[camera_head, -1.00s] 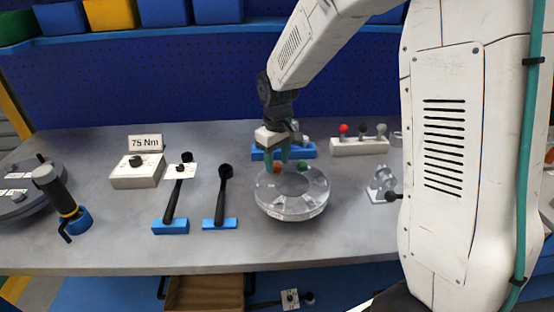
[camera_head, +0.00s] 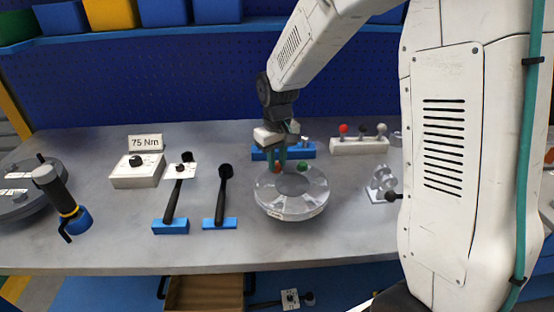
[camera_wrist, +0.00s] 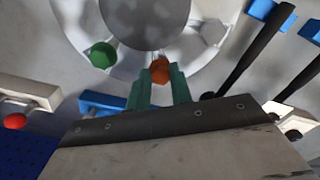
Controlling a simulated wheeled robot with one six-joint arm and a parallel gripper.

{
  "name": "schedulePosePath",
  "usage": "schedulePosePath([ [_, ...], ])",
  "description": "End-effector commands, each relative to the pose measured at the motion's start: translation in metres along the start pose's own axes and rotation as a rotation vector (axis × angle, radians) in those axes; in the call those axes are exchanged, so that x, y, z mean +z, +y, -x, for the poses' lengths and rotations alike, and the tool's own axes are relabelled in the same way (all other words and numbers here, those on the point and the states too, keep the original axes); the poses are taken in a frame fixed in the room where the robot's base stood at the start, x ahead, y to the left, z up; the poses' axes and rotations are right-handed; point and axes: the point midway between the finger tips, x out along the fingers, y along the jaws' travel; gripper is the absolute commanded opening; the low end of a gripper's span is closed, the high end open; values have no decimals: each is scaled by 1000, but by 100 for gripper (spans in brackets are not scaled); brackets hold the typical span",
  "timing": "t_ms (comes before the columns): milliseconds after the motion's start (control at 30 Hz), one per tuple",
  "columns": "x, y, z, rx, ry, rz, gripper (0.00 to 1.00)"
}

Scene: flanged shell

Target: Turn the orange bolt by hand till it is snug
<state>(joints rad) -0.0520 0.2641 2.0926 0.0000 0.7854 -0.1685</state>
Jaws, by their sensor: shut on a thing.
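The orange bolt (camera_wrist: 160,69) sits in the flange of the clear ring-shaped shell (camera_head: 292,205); in the head view the bolt (camera_head: 277,168) shows at the shell's back left. My gripper (camera_wrist: 159,82) is over it with its teal fingers on both sides of the bolt head, shut on it. In the head view my gripper (camera_head: 277,162) points down from above. A green bolt (camera_wrist: 103,55) sits in the same flange, apart from my fingers; it also shows in the head view (camera_head: 302,166). The bolt's shank is hidden.
Two black-handled wrenches (camera_head: 221,196) rest in blue holders left of the shell. A box with a 75 Nm sign (camera_head: 138,171) stands farther left. A white rack with coloured knobs (camera_head: 359,146) and a blue rack (camera_head: 308,151) stand behind.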

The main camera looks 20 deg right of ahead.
Motion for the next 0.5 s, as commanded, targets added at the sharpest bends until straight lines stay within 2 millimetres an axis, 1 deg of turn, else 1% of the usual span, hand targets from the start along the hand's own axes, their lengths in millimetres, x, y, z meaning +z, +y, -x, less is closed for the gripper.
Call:
schedulePosePath([
  [500,-1,-2,2,0,3,-477,0],
])
